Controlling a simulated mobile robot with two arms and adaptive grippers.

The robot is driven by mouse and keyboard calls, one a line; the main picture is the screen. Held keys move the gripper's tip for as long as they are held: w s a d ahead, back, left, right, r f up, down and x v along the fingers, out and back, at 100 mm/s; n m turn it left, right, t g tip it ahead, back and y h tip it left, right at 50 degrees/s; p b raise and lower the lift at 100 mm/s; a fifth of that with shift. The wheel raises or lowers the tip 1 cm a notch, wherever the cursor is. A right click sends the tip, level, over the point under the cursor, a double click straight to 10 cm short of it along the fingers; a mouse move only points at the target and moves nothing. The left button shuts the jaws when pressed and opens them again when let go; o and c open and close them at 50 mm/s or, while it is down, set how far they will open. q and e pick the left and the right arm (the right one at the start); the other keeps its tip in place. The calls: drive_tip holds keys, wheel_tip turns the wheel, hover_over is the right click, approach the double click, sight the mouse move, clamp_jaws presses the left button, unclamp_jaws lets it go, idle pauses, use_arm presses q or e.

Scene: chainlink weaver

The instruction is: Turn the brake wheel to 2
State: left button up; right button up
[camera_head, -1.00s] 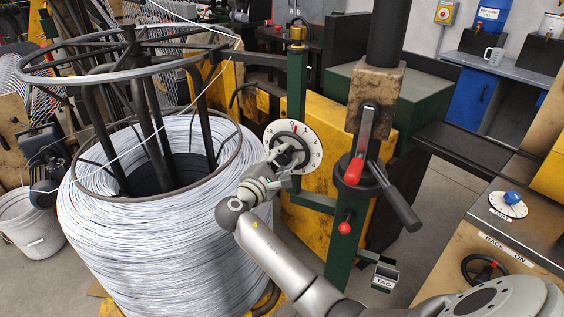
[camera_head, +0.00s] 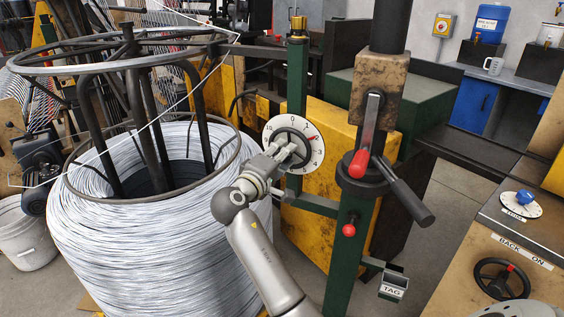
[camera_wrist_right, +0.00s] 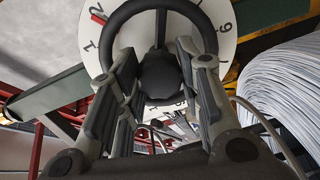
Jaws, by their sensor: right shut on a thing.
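The brake wheel (camera_head: 291,147) is a black hand wheel on a round white dial (camera_head: 319,152) with black numbers, on a green post beside the wire coil. Its red mark stands at the upper right of the dial in the head view. In the right wrist view the red mark of the brake wheel (camera_wrist_right: 122,18) lies at the 2. My right gripper (camera_head: 284,158) reaches the wheel from the lower left. In the wrist view the right gripper (camera_wrist_right: 160,78) has its fingers on both sides of the wheel's black hub, shut on it. My left gripper is not in view.
A large coil of white wire (camera_head: 150,240) stands close at the left. A red-knobbed lever (camera_head: 365,140) and a black handle (camera_head: 405,200) stick out right of the dial. A bench with a blue knob (camera_head: 524,197) and another black wheel (camera_head: 482,283) is at the right.

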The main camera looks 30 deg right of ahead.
drive_tip(key=shift+f+m, duration=0.1)
drive_tip(key=shift+m, duration=0.3)
drive_tip(key=o, duration=1)
drive_tip(key=shift+o, duration=0.2)
drive_tip(key=v, duration=0.7)
drive_tip(key=shift+a, duration=0.25)
drive_tip(key=shift+s, duration=0.1)
